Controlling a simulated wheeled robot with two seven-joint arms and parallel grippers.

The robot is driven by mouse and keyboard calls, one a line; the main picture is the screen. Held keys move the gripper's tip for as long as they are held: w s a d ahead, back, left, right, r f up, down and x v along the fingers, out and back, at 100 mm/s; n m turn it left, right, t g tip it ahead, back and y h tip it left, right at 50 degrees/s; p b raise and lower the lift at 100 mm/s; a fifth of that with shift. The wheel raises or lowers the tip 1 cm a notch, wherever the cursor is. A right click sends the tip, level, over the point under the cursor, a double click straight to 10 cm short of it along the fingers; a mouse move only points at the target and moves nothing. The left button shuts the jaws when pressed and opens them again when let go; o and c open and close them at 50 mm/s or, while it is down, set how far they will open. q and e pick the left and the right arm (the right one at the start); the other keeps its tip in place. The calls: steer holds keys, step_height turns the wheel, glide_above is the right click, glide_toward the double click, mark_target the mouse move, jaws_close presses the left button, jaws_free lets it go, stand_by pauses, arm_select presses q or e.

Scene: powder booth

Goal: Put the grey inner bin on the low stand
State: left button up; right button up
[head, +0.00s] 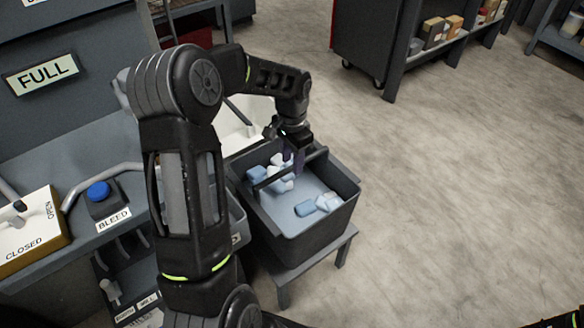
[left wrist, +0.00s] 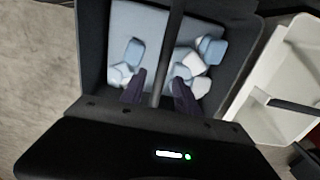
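The grey inner bin (head: 318,238) is a dark open box with a bar handle (head: 313,157) across its top. It holds several light blue and white pieces (head: 305,208). In the head view it appears to sit upright on the low grey stand (head: 301,268). My left gripper (head: 291,168) is over the bin, pointing down at the handle. In the left wrist view its two dark fingers (left wrist: 160,90) are apart, one on each side of the handle (left wrist: 171,45), with gaps visible.
A white bin (left wrist: 285,80), also with a bar, stands beside the grey bin. On the left are a "FULL" sign (head: 42,75), a blue BLEED button (head: 98,191) and an OPEN/CLOSED box (head: 30,235). The floor (head: 450,200) to the right is clear; a shelf (head: 430,50) stands behind.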

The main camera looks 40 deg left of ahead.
arm_select(q)
step_height(320, 180, up, 6)
steer(key=shift+r+p, duration=0.1)
steer(key=shift+p, duration=0.35)
stand_by(0.3)
